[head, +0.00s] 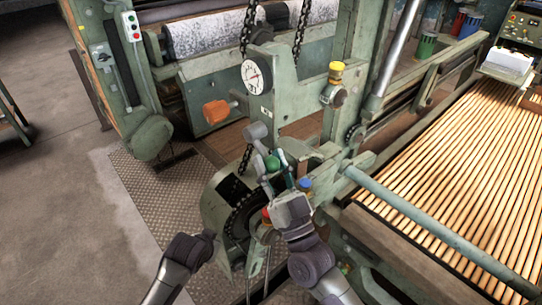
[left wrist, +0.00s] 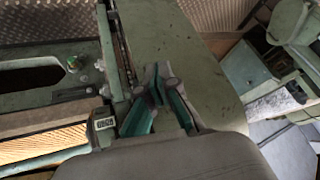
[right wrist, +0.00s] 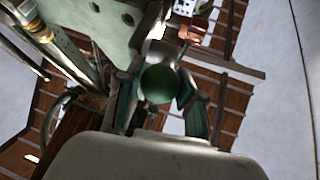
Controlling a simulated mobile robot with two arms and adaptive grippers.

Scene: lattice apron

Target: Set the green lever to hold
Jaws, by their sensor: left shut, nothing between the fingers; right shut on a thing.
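The green lever's round knob (head: 272,164) stands above a curved, toothed housing (head: 243,212) in the middle of the head view. My right gripper (head: 268,160) is shut on this knob. In the right wrist view the green knob (right wrist: 160,83) sits between the two fingers. The lever's shaft is mostly hidden by the gripper, and no hold mark can be read. My left gripper (left wrist: 160,90) is shut and empty in the left wrist view, over a green metal surface. In the head view only part of the left arm shows; its fingers cannot be made out.
Close by are a red knob (head: 266,216) and a blue knob (head: 304,184). A dial gauge (head: 256,76), an orange handle (head: 216,111) and a yellow-topped fitting (head: 336,72) are on the frame behind. A slatted bed (head: 470,150) lies right; chains hang above. Open floor (head: 60,170) is left.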

